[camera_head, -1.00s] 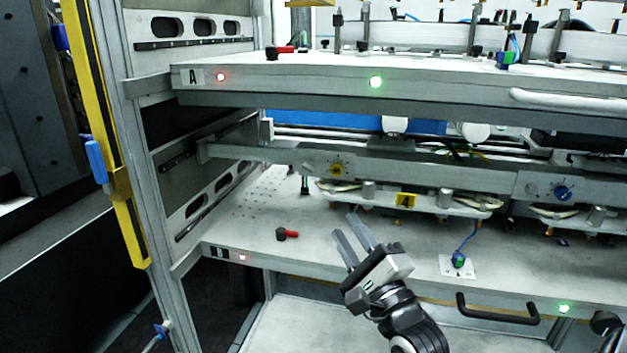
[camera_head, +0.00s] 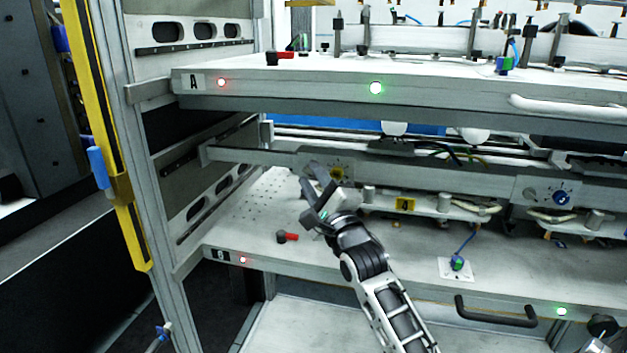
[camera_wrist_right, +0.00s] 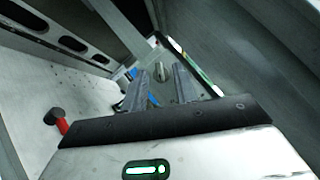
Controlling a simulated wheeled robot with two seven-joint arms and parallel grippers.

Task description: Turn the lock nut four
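My right gripper (camera_head: 310,175) is over the left part of the lower shelf, in front of the bar that carries dials. Its two fingers are apart, with nothing held. A yellow dial (camera_head: 338,173) on the bar is just right of the fingertips, partly hidden by the gripper. In the right wrist view a small grey knob-like piece (camera_wrist_right: 160,73) shows between the spread fingers (camera_wrist_right: 160,85), beyond them; contact is not visible. Which part is lock nut four I cannot tell. My left gripper is not in view.
A black knob with a red handle (camera_head: 284,237) stands on the lower shelf (camera_head: 240,236), below and left of the gripper. The upper shelf (camera_head: 290,84) overhangs. A blue dial (camera_head: 562,197) is farther right on the bar. A black handle (camera_head: 497,312) is on the lower front edge.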

